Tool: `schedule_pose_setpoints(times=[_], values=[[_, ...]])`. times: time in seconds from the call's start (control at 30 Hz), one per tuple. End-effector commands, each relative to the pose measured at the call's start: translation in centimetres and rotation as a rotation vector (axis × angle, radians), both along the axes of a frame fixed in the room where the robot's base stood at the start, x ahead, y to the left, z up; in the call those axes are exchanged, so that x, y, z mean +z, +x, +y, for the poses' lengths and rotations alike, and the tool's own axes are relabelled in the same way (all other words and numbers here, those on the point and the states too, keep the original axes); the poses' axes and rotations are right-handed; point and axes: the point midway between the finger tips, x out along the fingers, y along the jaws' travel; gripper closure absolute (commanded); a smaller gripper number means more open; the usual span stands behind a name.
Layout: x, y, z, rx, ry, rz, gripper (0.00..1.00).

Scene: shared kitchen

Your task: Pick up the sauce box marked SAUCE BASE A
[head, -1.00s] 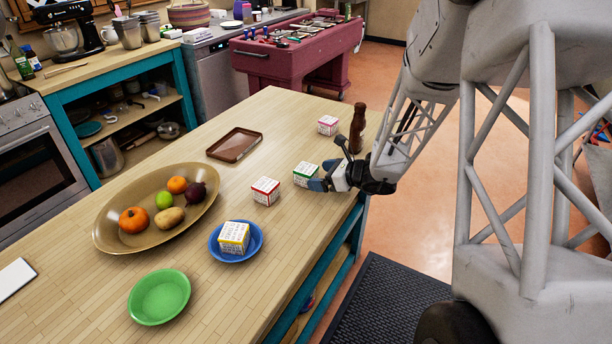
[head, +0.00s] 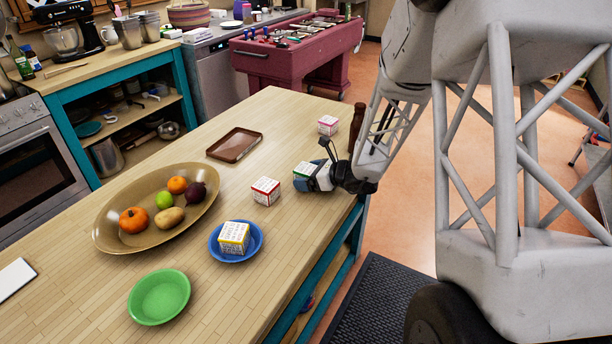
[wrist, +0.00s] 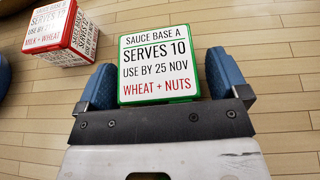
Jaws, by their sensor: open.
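The sauce box marked SAUCE BASE A (wrist: 158,62) has a white printed top with a green edge and stands on the wooden counter. In the wrist view its label also reads SERVES 10, USE BY 25 NOV, WHEAT + NUTS. It shows in the head view (head: 304,168), partly hidden by my gripper (head: 306,183). In the wrist view my gripper (wrist: 160,85) is open, with one blue finger on each side of the box's near part. A narrow gap shows at the left finger; the right one is close to the box.
A red-edged sauce box (head: 265,191) stands left of the green one; another pink-red box (head: 328,125) is farther back. A yellow-edged box (head: 234,236) sits on a blue plate (head: 258,250). A brown bottle (head: 356,125) stands near my arm. A brown tray (head: 235,144) lies behind.

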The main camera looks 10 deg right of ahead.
Motion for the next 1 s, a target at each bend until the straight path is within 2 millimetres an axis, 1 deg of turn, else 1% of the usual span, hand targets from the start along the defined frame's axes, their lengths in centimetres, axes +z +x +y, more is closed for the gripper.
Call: schedule_pose_setpoints(times=[0.13, 0.17, 0.53, 0.83, 1.0], values=[[-0.01, -0.01, -0.01, 0.0, 0.0, 0.0, 0.07], [-0.01, -0.01, -0.01, 0.0, 0.0, 0.0, 0.09], [-0.01, -0.02, 0.0, 0.0, 0.0, 0.0, 0.65], [0.1, 0.0, -0.02, 0.0, 0.0, 0.0, 0.65], [0.66, 0.0, -0.01, 0.0, 0.0, -0.001, 0.65]])
